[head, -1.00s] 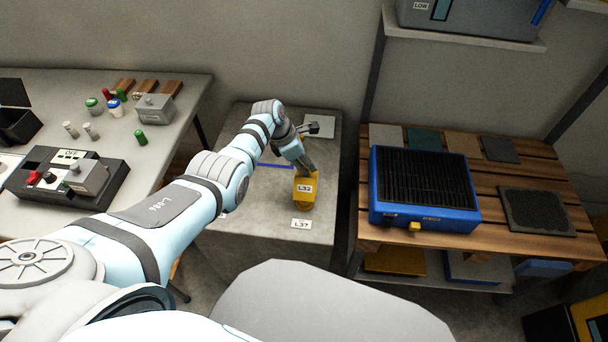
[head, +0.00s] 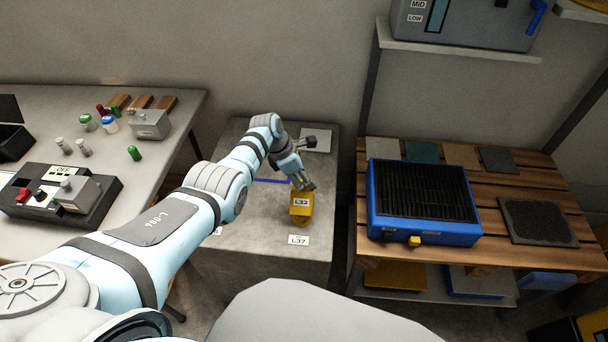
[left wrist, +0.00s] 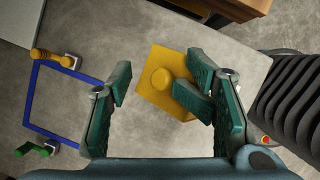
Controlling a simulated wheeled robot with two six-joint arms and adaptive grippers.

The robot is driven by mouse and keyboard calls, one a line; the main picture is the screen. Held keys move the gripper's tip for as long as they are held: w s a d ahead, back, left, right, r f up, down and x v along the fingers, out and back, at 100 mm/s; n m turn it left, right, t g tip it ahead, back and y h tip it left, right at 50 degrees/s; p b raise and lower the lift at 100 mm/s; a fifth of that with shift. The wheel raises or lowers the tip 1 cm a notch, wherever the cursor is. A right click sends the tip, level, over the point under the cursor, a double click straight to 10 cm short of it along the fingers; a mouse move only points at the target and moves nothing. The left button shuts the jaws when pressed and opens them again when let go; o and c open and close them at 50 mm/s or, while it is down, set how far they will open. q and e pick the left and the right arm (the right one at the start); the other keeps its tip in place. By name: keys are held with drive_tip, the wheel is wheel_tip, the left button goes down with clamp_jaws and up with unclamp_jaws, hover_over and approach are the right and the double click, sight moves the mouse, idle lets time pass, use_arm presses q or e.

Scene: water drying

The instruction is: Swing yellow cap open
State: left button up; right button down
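The yellow cap (head: 301,212) is a small block labelled L32 on the grey pedestal. In the left wrist view it shows as a yellow square with a round knob (left wrist: 161,78). My left gripper (head: 307,186) is at the block's upper back edge in the head view. In the left wrist view its green-padded fingers (left wrist: 150,90) are spread apart. The right finger overlaps the yellow square near the knob; the left finger is to the left of it. Whether a finger touches the cap I cannot tell. My right gripper is not in view.
The grey pedestal (head: 250,240) carries an L37 label (head: 299,240) and a blue outline (left wrist: 35,95) with yellow and green handles nearby. A wooden bench (head: 487,190) with a blue grilled device (head: 420,195) stands right. A cluttered table (head: 110,170) stands left.

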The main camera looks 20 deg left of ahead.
use_arm(q)
drive_tip(key=shift+a+f, duration=0.25)
drive_tip(key=shift+f, duration=0.05)
drive_tip(key=shift+w+a+r, duration=0.1)
drive_tip(key=shift+a+r, duration=0.1)
drive_tip(key=shift+r, duration=0.4)
drive_tip(key=v, duration=1.1)
